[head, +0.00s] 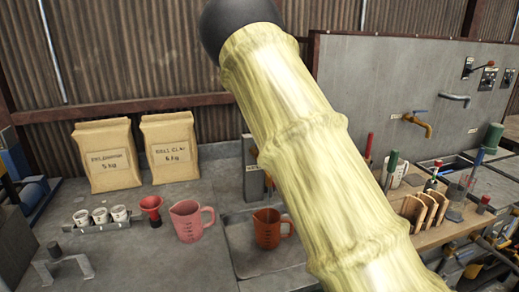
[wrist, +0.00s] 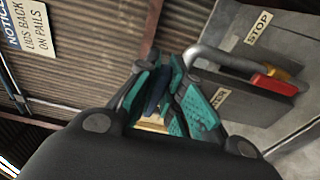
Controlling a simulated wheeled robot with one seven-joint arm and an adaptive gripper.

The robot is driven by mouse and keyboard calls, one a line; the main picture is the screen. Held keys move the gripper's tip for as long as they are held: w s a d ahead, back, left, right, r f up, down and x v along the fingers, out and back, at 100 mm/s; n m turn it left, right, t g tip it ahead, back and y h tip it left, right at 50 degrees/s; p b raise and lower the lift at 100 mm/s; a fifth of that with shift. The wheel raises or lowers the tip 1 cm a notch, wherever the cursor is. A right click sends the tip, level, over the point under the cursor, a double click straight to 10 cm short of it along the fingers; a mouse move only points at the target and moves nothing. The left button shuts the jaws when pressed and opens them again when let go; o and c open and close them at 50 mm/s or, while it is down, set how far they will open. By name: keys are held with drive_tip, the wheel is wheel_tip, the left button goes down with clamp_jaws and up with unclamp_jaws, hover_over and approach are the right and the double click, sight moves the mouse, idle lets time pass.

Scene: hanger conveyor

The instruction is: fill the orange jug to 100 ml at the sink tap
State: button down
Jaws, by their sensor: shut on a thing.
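The orange jug (head: 268,230) stands upright in the sink (head: 240,235) in the head view, its right side close to my pale arm. No water level can be made out in it. A grey post with a label (head: 253,170) rises behind the jug. My gripper (wrist: 158,85) shows only in the wrist view, with teal fingers closed around a small dark blue piece (wrist: 154,92) that I cannot identify. A bent grey pipe with a red grip (wrist: 272,86) is right of the fingers. My arm hides the gripper in the head view.
Two paper sacks (head: 108,155) stand behind. A wooden rack (head: 425,213) with tools is at right. Wall taps (head: 416,121) are on a grey panel.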

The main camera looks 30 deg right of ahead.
drive_tip(key=shift+f, duration=0.1)
drive_tip(key=c, duration=1.5)
unclamp_jaws()
drive_tip(key=shift+s, duration=0.1)
drive_tip(key=s, duration=0.4)
drive_tip(key=s+a, duration=0.1)
drive_tip(key=s, duration=0.6)
drive_tip(key=shift+s+a, duration=0.25)
drive_tip(key=shift+s, duration=0.15)
